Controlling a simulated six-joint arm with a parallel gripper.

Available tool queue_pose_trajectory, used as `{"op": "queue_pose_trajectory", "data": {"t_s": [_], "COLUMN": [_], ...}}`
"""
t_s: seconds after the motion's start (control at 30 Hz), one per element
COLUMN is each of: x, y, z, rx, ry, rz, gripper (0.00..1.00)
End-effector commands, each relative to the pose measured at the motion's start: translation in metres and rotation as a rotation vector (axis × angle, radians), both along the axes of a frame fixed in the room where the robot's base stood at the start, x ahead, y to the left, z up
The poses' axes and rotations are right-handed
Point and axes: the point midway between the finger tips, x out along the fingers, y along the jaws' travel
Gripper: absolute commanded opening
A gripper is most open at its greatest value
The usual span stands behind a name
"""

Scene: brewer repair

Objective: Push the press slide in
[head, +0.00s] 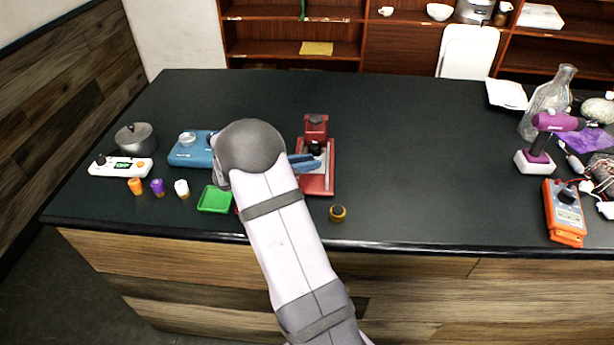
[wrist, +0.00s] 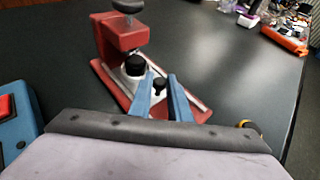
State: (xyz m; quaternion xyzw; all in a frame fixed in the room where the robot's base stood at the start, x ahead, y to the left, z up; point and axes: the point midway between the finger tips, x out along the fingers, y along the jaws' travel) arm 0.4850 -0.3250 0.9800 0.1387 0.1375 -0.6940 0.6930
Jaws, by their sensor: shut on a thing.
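The red press (head: 316,128) stands on the dark counter, right of my arm. In the wrist view the press (wrist: 125,38) shows its red upright head and flat red base. A silver slide (wrist: 133,72) lies on the base, with a larger black round part under the head and a small black knob (wrist: 160,84) nearer me. My gripper (wrist: 161,80) has its two blue fingers on either side of this small knob, shut on it. In the head view my gripper (head: 308,161) reaches over the press base from the left. My arm hides part of the base there.
A blue device (head: 190,152) with a round silver top stands left of my arm, with a green tray (head: 214,198) in front. A small dark-and-yellow round part (head: 338,213) lies near the front edge. The counter right of the press is clear up to a purple drill (head: 543,150).

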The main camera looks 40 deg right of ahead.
Motion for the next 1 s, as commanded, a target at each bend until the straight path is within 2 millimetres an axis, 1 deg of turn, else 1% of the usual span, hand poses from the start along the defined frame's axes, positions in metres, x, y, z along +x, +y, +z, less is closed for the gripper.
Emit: {"op": "queue_pose_trajectory", "data": {"t_s": [0.03, 0.1, 0.2, 0.5, 0.53, 0.6, 0.87, 1.0], "x": [0.006, 0.012, 0.017, 0.019, 0.019, 0.018, 0.017, 0.018], "y": [-0.006, -0.011, -0.016, -0.017, -0.017, -0.017, -0.017, -0.013], "z": [-0.002, -0.002, -0.001, 0.001, 0.001, 0.001, 0.0, 0.001], "rx": [0.002, 0.002, 0.002, -0.001, -0.001, -0.001, 0.0, 0.0], "ry": [-0.002, -0.001, 0.0, -0.001, -0.002, -0.001, 0.001, -0.001], "rz": [0.0, 0.002, 0.004, 0.007, 0.007, 0.006, 0.004, 0.004], "gripper": [0.0, 0.0, 0.0, 0.0, 0.19, 0.35, 0.35, 0.35]}}
